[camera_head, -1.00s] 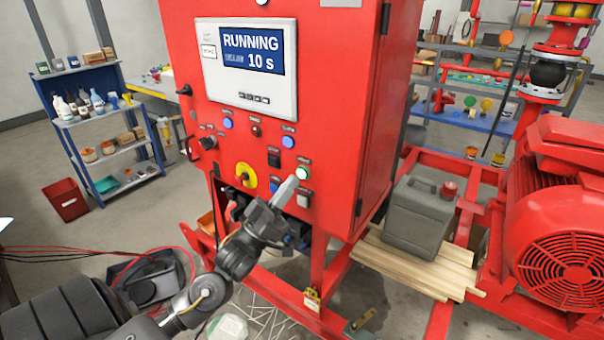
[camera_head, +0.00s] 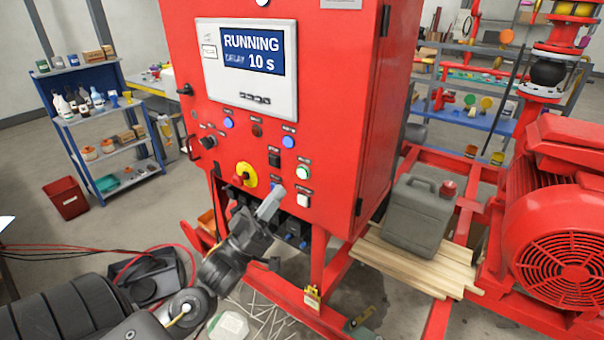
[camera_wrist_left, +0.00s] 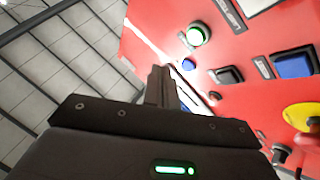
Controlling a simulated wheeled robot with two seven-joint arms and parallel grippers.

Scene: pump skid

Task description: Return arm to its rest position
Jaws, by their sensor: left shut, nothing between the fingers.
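My left gripper (camera_head: 270,203) is in front of the lower part of the red control cabinet (camera_head: 335,130), below the lit green button (camera_head: 303,172). Its fingers are shut with nothing between them, and I cannot tell from the head view whether they touch the panel. In the left wrist view the closed fingers (camera_wrist_left: 160,88) point up along the panel, with the lit green button (camera_wrist_left: 197,35) to their upper right. The display (camera_head: 252,52) reads RUNNING and 10 s. My right gripper is not in view.
A yellow and red rotary switch (camera_head: 246,175) sits left of the gripper. A grey jerrycan (camera_head: 416,215) stands on wooden planks (camera_head: 440,268) to the right, beside a red motor (camera_head: 560,225). A blue shelf (camera_head: 108,140) with bottles stands at the left. Red skid beams run low around the cabinet.

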